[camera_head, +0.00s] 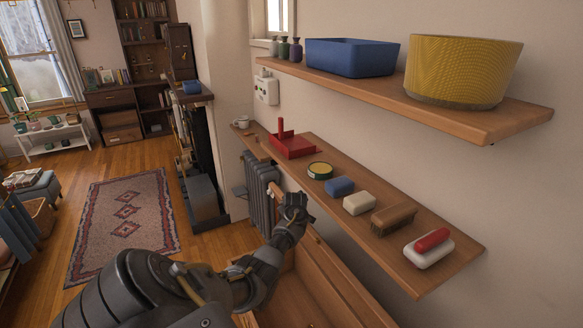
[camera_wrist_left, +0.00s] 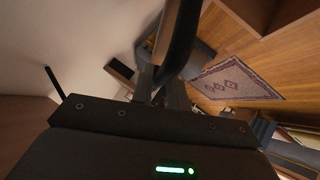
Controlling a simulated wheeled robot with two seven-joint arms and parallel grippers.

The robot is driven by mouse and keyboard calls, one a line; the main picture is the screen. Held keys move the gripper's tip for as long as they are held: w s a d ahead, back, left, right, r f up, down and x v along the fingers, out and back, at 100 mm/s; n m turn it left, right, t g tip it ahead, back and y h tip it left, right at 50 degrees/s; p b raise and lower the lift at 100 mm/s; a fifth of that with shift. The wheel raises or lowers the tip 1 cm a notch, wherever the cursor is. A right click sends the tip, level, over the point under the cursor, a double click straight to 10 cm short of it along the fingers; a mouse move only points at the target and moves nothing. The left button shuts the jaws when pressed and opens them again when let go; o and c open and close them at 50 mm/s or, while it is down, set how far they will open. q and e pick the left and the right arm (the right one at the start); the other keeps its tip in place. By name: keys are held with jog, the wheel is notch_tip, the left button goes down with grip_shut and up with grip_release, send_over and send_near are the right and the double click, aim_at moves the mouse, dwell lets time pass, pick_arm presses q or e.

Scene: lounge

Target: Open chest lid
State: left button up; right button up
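The wooden chest (camera_head: 290,300) is at the bottom of the head view, below the lower shelf. Its inside shows, so it stands at least partly open. A wooden panel on its wall side (camera_head: 340,285), which looks like the raised lid, leans up toward the wall. My left arm reaches across the chest from the lower left. My left gripper (camera_head: 294,204) is at the panel's far upper end, near the lower shelf's front edge. Whether it touches the panel is unclear. In the left wrist view its dark fingers (camera_wrist_left: 165,85) show, but their gap cannot be judged. My right gripper is out of view.
The lower shelf (camera_head: 448,240) juts out beside my gripper, carrying a red dustpan (camera_head: 292,145), brushes and soap-like blocks. An upper shelf (camera_head: 490,126) holds a blue bin (camera_head: 350,58) and a yellow basket (camera_head: 462,72). A radiator (camera_head: 262,185) stands beyond. Open floor with a rug (camera_head: 125,227) lies left.

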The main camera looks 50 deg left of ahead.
pick_arm(q)
jog(key=o, duration=0.3)
jog(key=v, duration=0.7)
jog(key=shift+s+d+r, duration=0.1)
jog(key=shift+d+r, duration=0.05)
